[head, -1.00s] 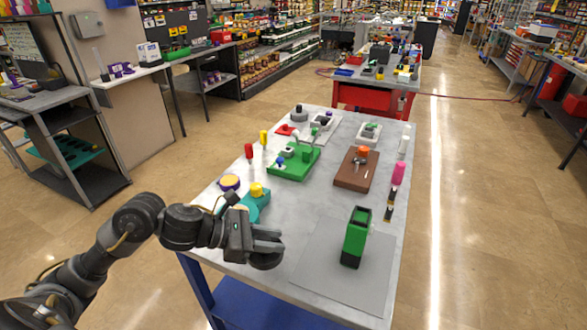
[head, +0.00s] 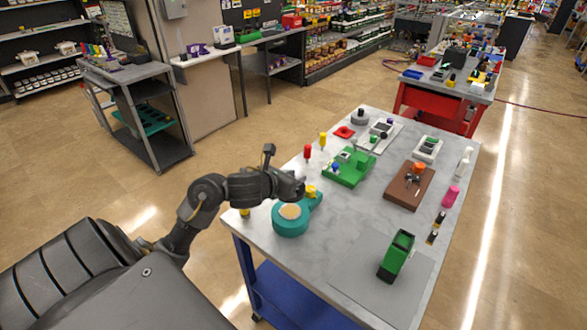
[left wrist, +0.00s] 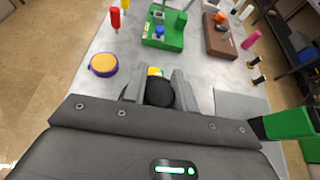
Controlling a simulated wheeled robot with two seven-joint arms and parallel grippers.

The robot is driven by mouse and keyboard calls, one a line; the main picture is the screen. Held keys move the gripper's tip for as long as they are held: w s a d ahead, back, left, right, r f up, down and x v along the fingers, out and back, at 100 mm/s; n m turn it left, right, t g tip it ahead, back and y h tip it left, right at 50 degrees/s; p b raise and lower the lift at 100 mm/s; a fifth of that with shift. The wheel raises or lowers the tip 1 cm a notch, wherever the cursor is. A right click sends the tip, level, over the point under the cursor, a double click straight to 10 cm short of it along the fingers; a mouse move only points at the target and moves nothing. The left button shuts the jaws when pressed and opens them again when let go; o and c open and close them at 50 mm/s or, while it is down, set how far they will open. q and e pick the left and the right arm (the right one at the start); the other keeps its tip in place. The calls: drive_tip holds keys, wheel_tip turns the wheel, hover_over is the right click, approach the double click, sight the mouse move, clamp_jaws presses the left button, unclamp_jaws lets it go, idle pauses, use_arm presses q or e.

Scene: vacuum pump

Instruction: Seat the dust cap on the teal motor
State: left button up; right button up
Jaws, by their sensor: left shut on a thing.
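The teal motor (head: 291,222) lies near the left edge of the table, with a tan round face on top and a yellow part (head: 311,190) at its far end. My left gripper (head: 296,188) is beside and above the motor's far left side. In the left wrist view its fingers (left wrist: 159,92) are shut on a black round piece (left wrist: 160,94), which looks like the dust cap. Whether the piece touches the motor cannot be told. In that view the motor is mostly hidden behind the gripper; only a yellow part (left wrist: 155,71) shows. My right gripper is not in view.
A purple-and-yellow disc (left wrist: 103,64) lies beside the fingers. A green fixture (head: 350,168), a brown block (head: 409,187), and red (head: 308,152) and yellow-handled (head: 322,140) tools stand beyond. A green-and-black box (head: 396,256) is on the grey mat (head: 360,285). The table's middle is clear.

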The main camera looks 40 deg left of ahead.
use_arm(q)
drive_tip(key=shift+w+f+b, duration=0.1)
drive_tip(key=shift+f+b, duration=2.2)
drive_tip(key=shift+f, duration=0.4)
drive_tip(key=shift+f+b, duration=0.3)
drive_tip(key=shift+b, duration=0.1)
drive_tip(key=shift+f+b, duration=0.2)
drive_tip(key=shift+b, duration=0.35)
drive_tip(key=shift+f, duration=0.2)
drive_tip(key=shift+f+b, duration=0.3)
drive_tip(key=shift+b, duration=0.25)
drive_tip(key=shift+f, duration=0.15)
